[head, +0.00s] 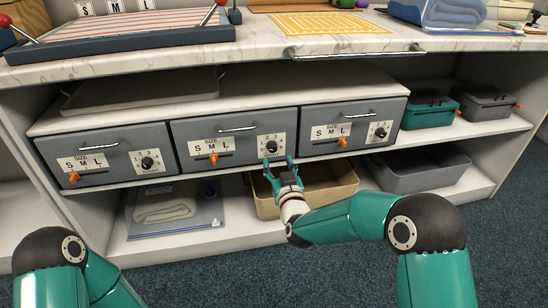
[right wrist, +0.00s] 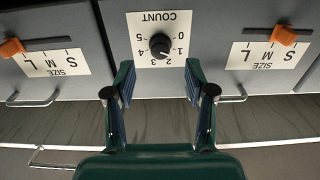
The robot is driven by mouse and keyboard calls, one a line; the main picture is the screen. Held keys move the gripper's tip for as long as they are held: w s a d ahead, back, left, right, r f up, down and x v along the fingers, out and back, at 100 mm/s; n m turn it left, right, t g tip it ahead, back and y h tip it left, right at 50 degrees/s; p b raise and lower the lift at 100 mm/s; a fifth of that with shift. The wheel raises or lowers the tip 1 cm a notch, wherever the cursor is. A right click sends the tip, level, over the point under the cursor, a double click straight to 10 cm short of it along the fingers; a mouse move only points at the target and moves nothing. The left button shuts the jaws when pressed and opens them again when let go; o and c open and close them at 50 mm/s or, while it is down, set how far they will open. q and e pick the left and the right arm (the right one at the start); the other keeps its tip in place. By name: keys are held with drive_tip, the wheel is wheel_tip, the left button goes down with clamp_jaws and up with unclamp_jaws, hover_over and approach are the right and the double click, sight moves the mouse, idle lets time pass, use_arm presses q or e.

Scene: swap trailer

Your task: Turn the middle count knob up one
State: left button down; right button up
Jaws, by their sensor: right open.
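The middle count knob (head: 271,147) is a round black knob on a white dial plate, at the right of the middle grey drawer (head: 185,134). In the right wrist view the knob (right wrist: 160,46) sits on an upside-down COUNT plate with the numbers around it; its exact setting is hard to read. My right gripper (head: 279,162) is open, just below and in front of the knob. In the right wrist view its fingers (right wrist: 159,78) stand apart to either side of the plate's lower part, with nothing between them. My left gripper is out of view.
Similar drawers with orange size sliders and count knobs stand left (head: 100,155) and right (head: 350,125). A tan bin (head: 335,190) lies below, behind my right arm. A marble counter (head: 270,50) with a front rail overhangs above. Teal and grey boxes (head: 428,115) sit at right.

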sight(274, 151)
drive_tip(key=shift+w+a+b, duration=0.25)
drive_tip(key=shift+w+b, duration=0.05)
drive_tip(key=shift+w, duration=1.1)
drive_tip(key=shift+w+a+b, duration=0.2)
drive_tip(key=shift+w+b, duration=0.05)
drive_tip(key=shift+w, duration=1.1)
clamp_jaws()
